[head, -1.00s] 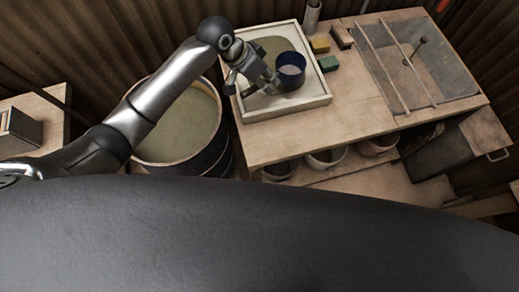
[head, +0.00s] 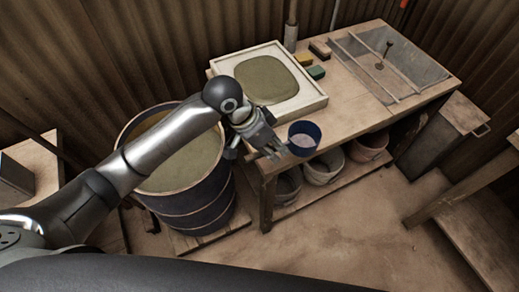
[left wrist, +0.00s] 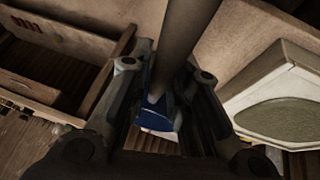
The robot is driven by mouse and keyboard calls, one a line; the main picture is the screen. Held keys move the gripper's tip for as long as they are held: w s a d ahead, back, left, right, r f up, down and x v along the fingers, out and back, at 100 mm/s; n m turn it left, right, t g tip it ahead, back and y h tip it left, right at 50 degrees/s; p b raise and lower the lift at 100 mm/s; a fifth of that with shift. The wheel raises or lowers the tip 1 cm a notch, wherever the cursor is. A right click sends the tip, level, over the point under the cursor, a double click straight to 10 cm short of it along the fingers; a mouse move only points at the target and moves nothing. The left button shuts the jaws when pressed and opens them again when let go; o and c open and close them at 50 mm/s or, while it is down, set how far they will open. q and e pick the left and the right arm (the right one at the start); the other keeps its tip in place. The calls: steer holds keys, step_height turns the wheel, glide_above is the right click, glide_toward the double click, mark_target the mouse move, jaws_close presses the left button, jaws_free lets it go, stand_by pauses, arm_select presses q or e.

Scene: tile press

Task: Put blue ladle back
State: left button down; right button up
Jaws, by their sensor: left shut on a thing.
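The blue ladle (head: 304,138) shows as a dark blue cup with a pale inside, held by the front edge of the workbench in the head view. My left gripper (head: 270,147) is shut on the ladle, just left of the cup. In the left wrist view, a pale handle runs up between the fingers, with the blue cup (left wrist: 157,117) beyond them. The handle is mostly hidden in the head view. My right gripper is not in view.
A large barrel (head: 196,214) of greenish slurry stands left of the workbench (head: 345,98). A white-framed tray (head: 300,104) with a grey-green layer lies on the bench, near small blocks (head: 316,72). Several buckets (head: 323,170) sit on the shelf below.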

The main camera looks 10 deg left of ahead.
arm_select(q)
steer(key=w+a+f+p, duration=0.1)
steer(key=w+a+f, duration=0.4)
steer(key=f, duration=0.5)
steer(key=shift+a, duration=0.5)
steer(key=shift+w+f, duration=0.1)
steer(key=shift+f, duration=0.1)
steer(key=c, duration=1.8)
jaws_free()
steer(key=shift+f, duration=0.1)
steer(key=o, duration=0.5)
steer(key=shift+c, duration=0.2)
steer(key=v, duration=1.2)
steer(key=shift+r, duration=0.2)
